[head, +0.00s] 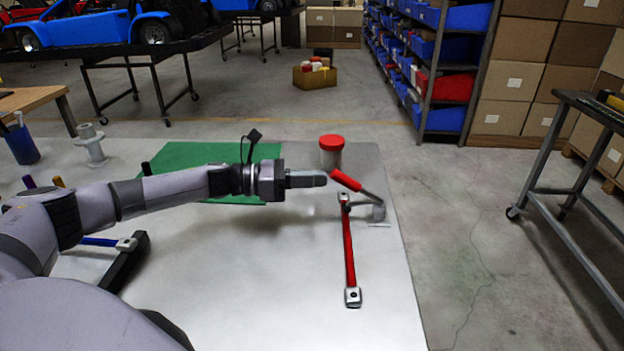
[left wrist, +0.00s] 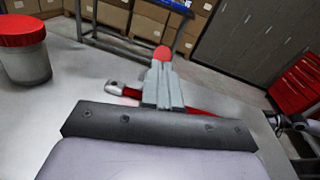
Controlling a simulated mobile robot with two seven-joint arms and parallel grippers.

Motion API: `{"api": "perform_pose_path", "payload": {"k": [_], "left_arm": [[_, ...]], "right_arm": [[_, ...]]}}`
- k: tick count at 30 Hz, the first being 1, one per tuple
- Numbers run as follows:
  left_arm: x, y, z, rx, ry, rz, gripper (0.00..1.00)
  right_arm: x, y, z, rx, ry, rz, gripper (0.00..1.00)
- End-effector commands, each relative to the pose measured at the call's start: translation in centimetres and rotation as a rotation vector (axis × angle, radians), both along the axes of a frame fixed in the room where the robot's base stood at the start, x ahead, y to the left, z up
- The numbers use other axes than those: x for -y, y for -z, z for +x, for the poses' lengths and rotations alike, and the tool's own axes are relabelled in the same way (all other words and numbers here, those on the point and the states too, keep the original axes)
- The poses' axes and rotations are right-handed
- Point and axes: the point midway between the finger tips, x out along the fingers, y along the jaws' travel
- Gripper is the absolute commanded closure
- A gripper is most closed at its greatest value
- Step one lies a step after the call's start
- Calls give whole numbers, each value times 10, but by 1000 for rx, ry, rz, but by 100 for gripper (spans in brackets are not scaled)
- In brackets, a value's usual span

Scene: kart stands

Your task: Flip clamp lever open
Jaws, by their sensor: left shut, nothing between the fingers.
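The clamp has a red-handled lever (head: 346,181) on a grey metal base (head: 375,212) near the right edge of the table. The lever slants up to the left. My left gripper (head: 324,179) is shut and empty, its fingertips just left of the red handle end. In the left wrist view the shut fingers (left wrist: 162,85) point at a red rounded tip (left wrist: 162,53), which shows just beyond them; I cannot tell whether they touch. The fingers hide the rest of the lever there. My right gripper is not in view.
A red bar (head: 349,250) with metal ends lies in front of the clamp. A red-lidded jar (head: 331,153) stands just behind it, also in the left wrist view (left wrist: 24,55). A green mat (head: 190,157) lies at the back. The table's middle front is clear.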

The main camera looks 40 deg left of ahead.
Motion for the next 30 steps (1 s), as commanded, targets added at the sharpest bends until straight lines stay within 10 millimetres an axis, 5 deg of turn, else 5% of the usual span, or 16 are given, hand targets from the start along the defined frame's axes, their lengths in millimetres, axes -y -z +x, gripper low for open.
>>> {"api": "perform_pose_path", "payload": {"k": [14,30], "left_arm": [[6,-29,3,-36,4,57,100],[53,-81,32,-33,3,57,100]], "right_arm": [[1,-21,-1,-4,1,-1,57],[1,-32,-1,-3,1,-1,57]]}}
